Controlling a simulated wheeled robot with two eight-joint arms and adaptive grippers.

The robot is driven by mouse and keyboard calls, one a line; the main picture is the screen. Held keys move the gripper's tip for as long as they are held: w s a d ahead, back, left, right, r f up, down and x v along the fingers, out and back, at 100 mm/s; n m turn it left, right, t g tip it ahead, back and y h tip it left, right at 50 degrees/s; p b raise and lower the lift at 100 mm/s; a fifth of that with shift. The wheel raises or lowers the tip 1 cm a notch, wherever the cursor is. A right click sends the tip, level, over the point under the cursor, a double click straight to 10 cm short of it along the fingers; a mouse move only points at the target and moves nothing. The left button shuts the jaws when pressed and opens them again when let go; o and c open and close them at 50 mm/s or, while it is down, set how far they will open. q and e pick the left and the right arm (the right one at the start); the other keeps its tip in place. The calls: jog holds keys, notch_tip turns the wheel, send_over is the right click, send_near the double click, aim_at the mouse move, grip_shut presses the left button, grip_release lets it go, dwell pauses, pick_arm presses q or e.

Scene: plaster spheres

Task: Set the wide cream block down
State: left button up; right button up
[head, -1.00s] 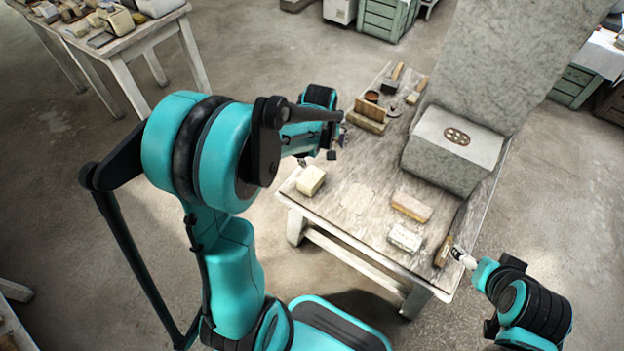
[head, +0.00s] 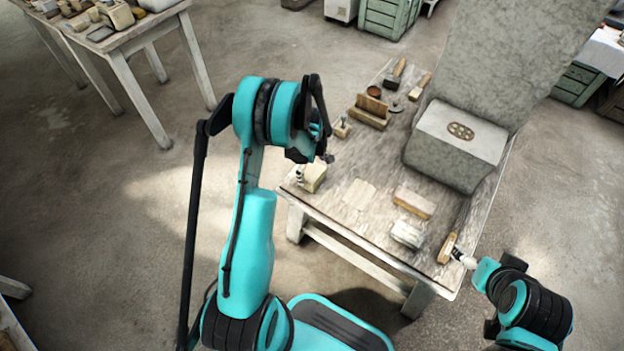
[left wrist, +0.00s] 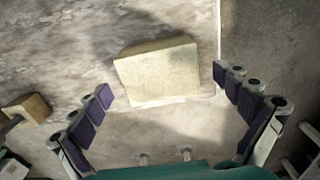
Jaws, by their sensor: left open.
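The wide cream block (head: 314,180) rests on the worktable near its left corner. It also shows in the left wrist view (left wrist: 158,72), close to the table edge and slightly turned. My left gripper (head: 320,152) is open and empty above the table beside the block. In the left wrist view its padded fingers (left wrist: 168,108) stand wide apart, with the block beyond and between them, not gripped. My right gripper (head: 463,259) is at the table's right front edge, close to a wooden-headed tool (head: 446,248); whether it grips the tool I cannot tell.
The worktable (head: 350,225) bears a large grey stone block (head: 450,160), a tan block (head: 413,203), a whitish block (head: 406,234) and a wooden piece (head: 368,112). A small brown block (left wrist: 30,107) lies left in the wrist view. Another cluttered table (head: 140,40) stands back left.

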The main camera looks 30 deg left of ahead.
pick_arm(q)
notch_tip(320, 180, down, 2)
jog(key=shift+f, duration=0.15)
jog(key=c, duration=1.9)
jog(key=shift+c, duration=0.2)
